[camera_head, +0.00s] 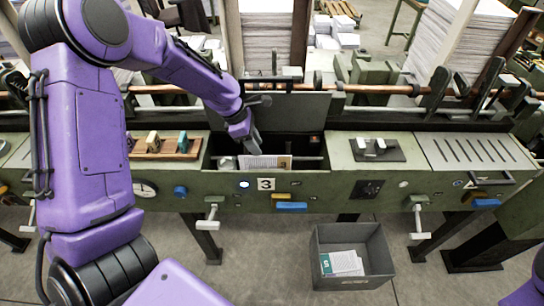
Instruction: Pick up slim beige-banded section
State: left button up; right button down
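A slim printed section (262,162) with a pale page and a beige-brown right edge stands in the open dark pocket (308,148) of the green machine, above the number 3 label. My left arm reaches in from the left. Its gripper (253,148) points down into the pocket, just above and behind the section's top edge. The fingers are small and partly hidden by the section, so I cannot tell if they touch or grip it. My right gripper is not in view.
A raised dark lid (290,112) stands behind the pocket. A grey bin (352,258) on the floor holds white sections, one with a teal band. Wooden blocks (165,144) sit left of the pocket. A copper rail (370,88) runs behind, with tall paper stacks beyond.

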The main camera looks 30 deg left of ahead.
aim_at(262, 158)
pick_arm(q)
jog(key=f, duration=0.1)
jog(key=d+f, duration=0.1)
jog(key=f+p, duration=0.1)
jog(key=shift+s+d+f, duration=0.25)
jog(key=shift+s+f, duration=0.05)
jog(key=shift+w+x, duration=0.25)
jog(key=shift+x, duration=0.9)
jog(key=shift+w+f, duration=0.1)
jog(key=c, duration=0.3)
grip_shut()
